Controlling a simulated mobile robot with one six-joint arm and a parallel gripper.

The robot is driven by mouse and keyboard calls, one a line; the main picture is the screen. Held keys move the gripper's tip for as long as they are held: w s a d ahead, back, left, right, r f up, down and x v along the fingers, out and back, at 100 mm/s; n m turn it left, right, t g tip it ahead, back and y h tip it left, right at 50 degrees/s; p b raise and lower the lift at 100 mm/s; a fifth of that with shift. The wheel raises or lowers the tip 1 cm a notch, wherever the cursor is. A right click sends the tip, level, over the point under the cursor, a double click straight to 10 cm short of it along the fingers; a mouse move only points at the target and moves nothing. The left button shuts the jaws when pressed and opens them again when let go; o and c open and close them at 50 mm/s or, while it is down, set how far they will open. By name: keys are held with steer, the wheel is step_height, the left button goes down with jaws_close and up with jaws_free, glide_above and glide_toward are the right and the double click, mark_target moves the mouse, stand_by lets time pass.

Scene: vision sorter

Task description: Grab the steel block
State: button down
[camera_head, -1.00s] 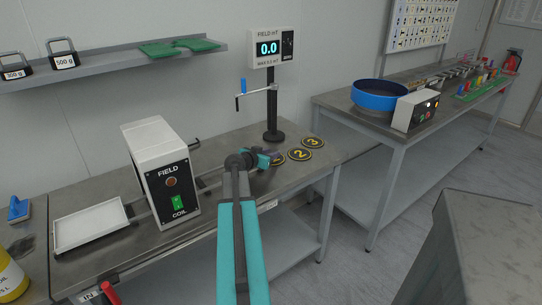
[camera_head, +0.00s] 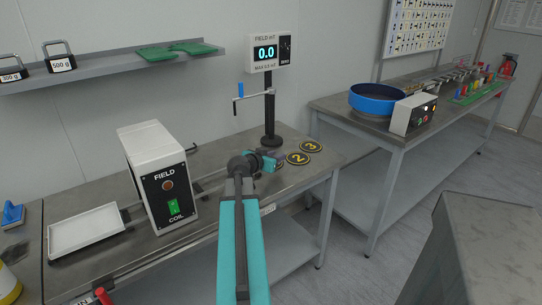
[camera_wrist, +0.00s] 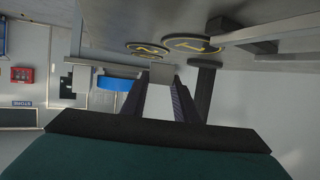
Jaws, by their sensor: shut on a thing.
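A small grey block (camera_wrist: 162,73), which looks like the steel block, sits between the fingertips of my gripper (camera_wrist: 162,84) in the wrist view. The two dark fingers are shut on it, one on each side. In the head view my gripper (camera_head: 269,160) is low over the steel bench (camera_head: 200,225), beside the round floor-like markers 2 (camera_head: 297,159) and 3 (camera_head: 311,147). There the gripper hides the block, and whether the block touches the bench is unclear.
A white FIELD COIL box (camera_head: 160,170) and a white tray (camera_head: 87,230) stand left of my gripper. A field meter (camera_head: 268,52) on a black post with a crank rises just behind it. A second bench (camera_head: 345,112) with a blue bowl (camera_head: 378,98) stands right.

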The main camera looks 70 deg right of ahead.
steer(key=s+a, duration=0.1)
steer(key=s, duration=0.1)
steer(key=s+a+b, duration=0.1)
steer(key=s+a, duration=0.1)
steer(key=shift+a+r, duration=0.2)
steer(key=shift+s+b, duration=0.15)
steer(key=shift+b, duration=0.75)
steer(key=shift+s+b, duration=0.1)
steer(key=shift+b, duration=0.25)
steer(key=b, duration=0.3)
steer(key=s+a+b, duration=0.1)
steer(key=b, duration=0.1)
steer(key=shift+s+a+b, duration=0.2)
steer(key=shift+a+b, duration=0.05)
steer(key=shift+b, duration=0.15)
steer(key=shift+s+b, duration=0.15)
steer(key=shift+b, duration=0.65)
steer(key=b, duration=0.3)
steer(key=shift+s+a+r, duration=0.1)
steer(key=shift+s+a, duration=0.15)
steer(key=shift+s, duration=0.1)
steer(key=b, duration=0.4)
steer(key=shift+s+a+r, duration=0.1)
steer(key=shift+s+a, duration=0.25)
steer(key=shift+a, duration=0.05)
steer(key=shift+s+a+r+b, duration=0.15)
steer(key=shift+a+b, duration=0.05)
steer(key=shift+b, duration=0.3)
